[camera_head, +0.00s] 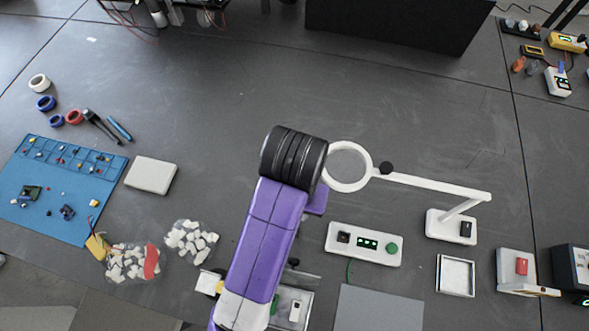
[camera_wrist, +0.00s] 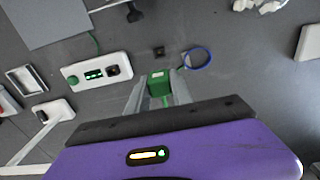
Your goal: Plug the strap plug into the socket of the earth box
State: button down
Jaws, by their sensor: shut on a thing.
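The earth box (camera_head: 365,244) is a white box on the table, right of my arm. It has a black socket at one end, a small green display and a green button. In the wrist view the earth box (camera_wrist: 97,71) lies left of my gripper, its black socket (camera_wrist: 112,70) on the near side. My gripper (camera_wrist: 158,82) is shut on a green block, seemingly the strap plug (camera_wrist: 158,77). A blue ring (camera_wrist: 197,58), perhaps the wrist band, and a small black block (camera_wrist: 159,50) lie beyond it. My arm hides the gripper and plug in the head view.
A ring magnifier (camera_head: 350,166) on a white arm stands behind the earth box. A grey mat (camera_head: 380,308) lies in front, with a green cord running to the box. A white tray (camera_head: 456,275) is to the right. Bags of white pieces (camera_head: 190,242) lie left.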

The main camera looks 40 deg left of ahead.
jog(key=shift+s+r, duration=0.3)
jog(key=shift+s, duration=0.05)
jog(key=shift+w+d+r+p, duration=0.1)
jog(key=shift+r+p, duration=0.1)
jog(key=shift+r, duration=1.2)
jog(key=shift+w+r+p, duration=0.1)
jog(key=shift+r+p, duration=0.05)
jog(key=shift+r, duration=1.2)
jog(key=w+d+f+b, duration=0.3)
jog(key=w+d+f, duration=0.4)
jog(key=d+f, duration=0.2)
jog(key=shift+w+d+f, duration=0.25)
jog(key=shift+d+f, duration=0.05)
jog(key=shift+d, duration=0.5)
jog(key=shift+f, duration=0.1)
jog(key=shift+f+b, duration=1.5)
jog(key=shift+f, duration=0.7)
